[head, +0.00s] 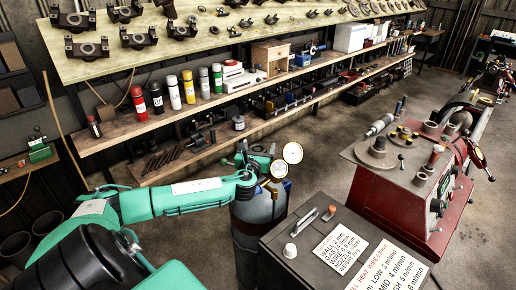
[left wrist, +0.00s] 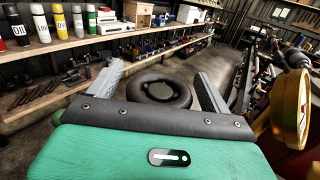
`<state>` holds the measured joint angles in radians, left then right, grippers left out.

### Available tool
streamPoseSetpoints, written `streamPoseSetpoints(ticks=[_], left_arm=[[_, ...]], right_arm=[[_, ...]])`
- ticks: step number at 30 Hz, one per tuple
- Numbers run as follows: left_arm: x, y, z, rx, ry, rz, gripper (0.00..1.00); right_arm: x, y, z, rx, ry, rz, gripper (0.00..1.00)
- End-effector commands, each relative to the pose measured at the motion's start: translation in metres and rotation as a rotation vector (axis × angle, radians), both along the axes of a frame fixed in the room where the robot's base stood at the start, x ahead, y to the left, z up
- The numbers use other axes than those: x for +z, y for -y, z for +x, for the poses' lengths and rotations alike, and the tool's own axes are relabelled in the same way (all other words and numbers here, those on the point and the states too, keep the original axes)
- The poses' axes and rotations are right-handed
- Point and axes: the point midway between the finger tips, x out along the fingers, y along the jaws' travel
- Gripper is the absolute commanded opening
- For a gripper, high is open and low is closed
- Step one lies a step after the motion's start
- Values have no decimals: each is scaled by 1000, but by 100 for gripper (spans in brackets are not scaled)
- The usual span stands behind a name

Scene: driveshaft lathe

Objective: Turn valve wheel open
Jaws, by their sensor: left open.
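A dark round wheel (left wrist: 160,92) with a raised hub shows in the left wrist view, between and beyond the fingers of my left gripper (left wrist: 158,70). The fingers are spread apart, with nothing held between them. In the head view my left gripper (head: 264,157) is at the top of a grey gas cylinder (head: 262,215), beside its two round gauges (head: 292,153). The wheel is not clearly visible there, behind the gripper. I cannot tell whether the fingers touch it. My right gripper is not in view.
A yellow-rimmed gauge (left wrist: 291,108) stands close on the right in the left wrist view. A dark cabinet (head: 283,240) with printed labels is right of the cylinder. A red machine (head: 400,205) stands farther right. Shelves (head: 150,122) with bottles line the back wall.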

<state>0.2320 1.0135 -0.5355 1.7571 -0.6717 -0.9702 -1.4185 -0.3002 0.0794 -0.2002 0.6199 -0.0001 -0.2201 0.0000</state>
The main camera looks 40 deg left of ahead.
Motion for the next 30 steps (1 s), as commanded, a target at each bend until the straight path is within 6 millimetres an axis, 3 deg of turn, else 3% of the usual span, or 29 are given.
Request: streamPoseSetpoints(ticks=[8, 24, 30], left_arm=[[15, 0, 0, -1, 3, 1, 82], [142, 0, 0, -1, 6, 1, 82], [177, 0, 0, 0, 4, -1, 82]], right_arm=[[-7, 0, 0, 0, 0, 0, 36], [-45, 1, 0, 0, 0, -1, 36], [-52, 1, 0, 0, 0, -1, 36]])
